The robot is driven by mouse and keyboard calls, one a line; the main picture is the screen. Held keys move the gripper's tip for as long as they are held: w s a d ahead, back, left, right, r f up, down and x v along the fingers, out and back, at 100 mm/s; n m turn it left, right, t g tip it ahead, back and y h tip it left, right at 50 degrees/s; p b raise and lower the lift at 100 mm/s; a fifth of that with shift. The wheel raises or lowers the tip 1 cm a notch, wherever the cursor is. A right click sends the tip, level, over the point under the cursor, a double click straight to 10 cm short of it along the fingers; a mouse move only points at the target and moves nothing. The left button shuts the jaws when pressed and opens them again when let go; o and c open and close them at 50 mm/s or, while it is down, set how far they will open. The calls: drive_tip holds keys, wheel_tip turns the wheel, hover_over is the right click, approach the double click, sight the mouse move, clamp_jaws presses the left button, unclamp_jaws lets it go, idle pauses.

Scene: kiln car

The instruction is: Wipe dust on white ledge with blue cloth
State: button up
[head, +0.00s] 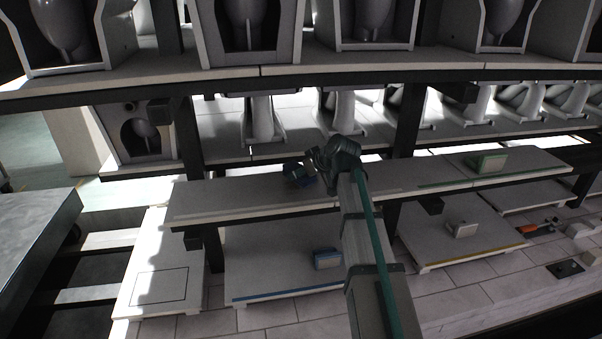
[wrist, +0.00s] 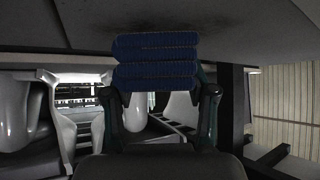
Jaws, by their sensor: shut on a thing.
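My gripper (head: 305,174) is over the middle shelf, above the pale ledge (head: 232,195). It is shut on a blue cloth (wrist: 155,62), a folded, ribbed block between the two fingers in the wrist view. In the head view only a small bluish bit of the cloth (head: 308,182) shows beside the fingers. In the wrist view the ledge surface (wrist: 245,25) fills the top, with dark dust smudges (wrist: 150,18) close by the cloth. I cannot tell whether the cloth touches the ledge. No dust is clear in the head view.
A blue-edged block (head: 327,258) sits on a lower slab, a green-edged block (head: 490,163) on the shelf at right, and a pale block (head: 463,228) on another slab. Dark posts (head: 409,120) and an upper deck (head: 330,75) with white ware stand behind. An orange-handled tool (head: 540,228) lies right.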

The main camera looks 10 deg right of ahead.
sight(307, 181)
idle(0.4)
drive_tip(key=shift+s+d, duration=0.15)
drive_tip(key=shift+s, duration=2.15)
drive_tip(key=shift+s+d, duration=0.1)
drive_tip(key=shift+s, duration=2.2)
drive_tip(key=shift+f+b, duration=0.7)
drive_tip(key=shift+f, duration=0.25)
drive_tip(key=shift+w, duration=0.1)
drive_tip(key=shift+w+b, duration=0.6)
drive_tip(key=shift+w, duration=2.05)
drive_tip(key=shift+w, duration=0.15)
drive_tip(key=shift+w+b, duration=0.6)
drive_tip(key=shift+w, duration=2)
drive_tip(key=shift+w, duration=0.15)
